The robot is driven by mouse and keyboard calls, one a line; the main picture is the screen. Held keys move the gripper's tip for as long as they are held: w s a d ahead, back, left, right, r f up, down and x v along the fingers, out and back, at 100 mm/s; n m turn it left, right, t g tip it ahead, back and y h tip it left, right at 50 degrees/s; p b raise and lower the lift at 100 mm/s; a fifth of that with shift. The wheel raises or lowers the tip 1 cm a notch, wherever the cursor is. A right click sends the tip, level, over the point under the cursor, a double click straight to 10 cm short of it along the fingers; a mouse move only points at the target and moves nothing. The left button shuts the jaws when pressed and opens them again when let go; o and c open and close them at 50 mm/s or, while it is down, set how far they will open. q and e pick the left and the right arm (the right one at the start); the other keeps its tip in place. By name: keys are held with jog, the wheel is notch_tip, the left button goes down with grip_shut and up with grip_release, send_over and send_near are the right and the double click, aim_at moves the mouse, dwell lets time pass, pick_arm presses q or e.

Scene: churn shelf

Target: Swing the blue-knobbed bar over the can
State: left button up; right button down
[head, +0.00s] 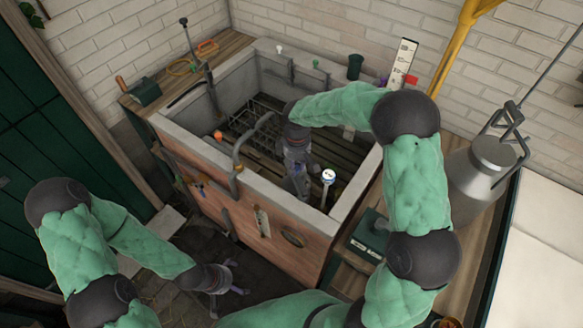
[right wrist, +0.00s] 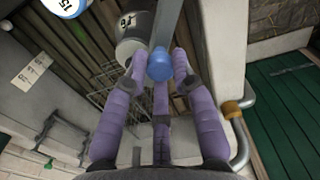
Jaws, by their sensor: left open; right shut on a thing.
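The blue knob (right wrist: 160,65) sits at the end of a grey bar (right wrist: 168,28) in the right wrist view. The purple fingers of my right gripper (right wrist: 162,85) are closed around this knob. A pale grey can (right wrist: 130,50) with a dark number label is beside the bar, left of it in that view; the bar does not cover its label. In the head view my right gripper (head: 298,182) reaches down into the stone trough (head: 341,205) and hides the knob and can. My left gripper (head: 228,284) is open and empty, low in front of the trough.
A round white numbered disc (head: 328,176) on a post stands close to the right gripper. A curved grey pipe (head: 238,155) crosses the trough's front wall. A wire rack (head: 258,120) lies inside. A metal churn (head: 480,170) stands at the right.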

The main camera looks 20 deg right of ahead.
jog(key=shift+d+m, duration=0.85)
jog(key=shift+m, duration=0.45)
jog(key=c, duration=1)
grip_release()
jog(key=shift+d, duration=0.1)
notch_tip(320, 180, up, 12)
